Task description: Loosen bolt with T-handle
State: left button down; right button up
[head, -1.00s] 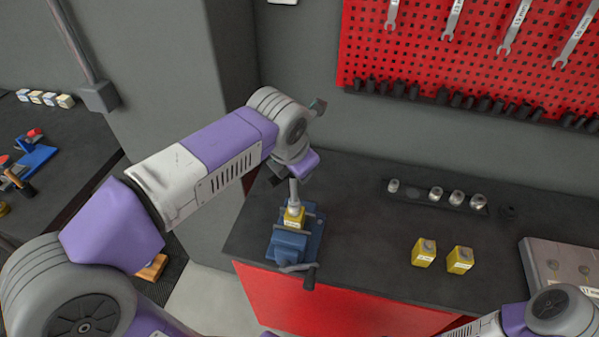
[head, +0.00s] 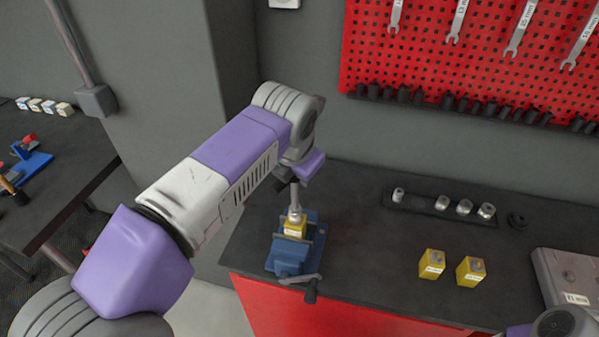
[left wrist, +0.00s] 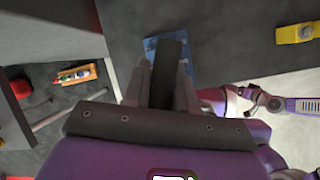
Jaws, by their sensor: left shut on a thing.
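The T-handle's metal shaft (head: 295,196) stands roughly upright below my left wrist, its socket end down over the top of a yellow block (head: 295,229). The block is clamped in a blue vise (head: 288,258) at the bench's left end. The socket hides the bolt. My left gripper (head: 286,182) is shut on the T-handle's dark crossbar, mostly hidden by my wrist in the head view. In the left wrist view the dark crossbar (left wrist: 171,72) lies between my fingers (left wrist: 165,90), with the blue vise (left wrist: 152,46) behind. My right gripper is out of view.
Two yellow blocks (head: 432,264) (head: 470,271) stand on the dark bench (head: 370,250) to the right. Several sockets sit on a rail (head: 420,205) behind them. A grey case (head: 572,275) is at the right edge. A red pegboard (head: 470,50) with wrenches hangs behind.

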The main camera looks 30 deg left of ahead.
pick_arm(q)
jog(key=shift+n, duration=0.3)
jog(key=shift+a+n+y+p, duration=0.25)
jog(key=shift+n+y+p, duration=0.25)
jog(key=shift+n, duration=0.2)
jog(key=shift+n+g, duration=0.3)
jog(key=shift+n, duration=0.3)
